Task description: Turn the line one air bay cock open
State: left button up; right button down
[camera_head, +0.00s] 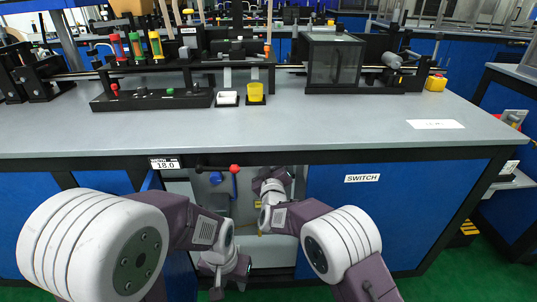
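The open bay under the bench has a grey interior (180,188). A blue lever-like part (216,178) and a blue upright part (235,187) show inside, with a red knob (234,168) at the bay's top edge. I cannot tell which is the line one cock or how it is turned. My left gripper (229,290) hangs low in front of the bay, below these parts, its fingertips apart and nothing seen between them. My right arm reaches into the bay, right of the blue parts; its wrist (272,186) shows, but its fingers cannot be made out.
The grey bench top (300,128) overhangs the bay. A blue panel labelled SWITCH (400,210) closes the right side. Black tape machinery (180,80), a yellow cup (255,91) and a white card (435,124) are on top.

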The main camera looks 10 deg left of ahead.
dwell(0.5)
jog(key=c, duration=1.4)
grip_release()
jog(key=b+v, duration=0.8)
jog(key=v, duration=0.1)
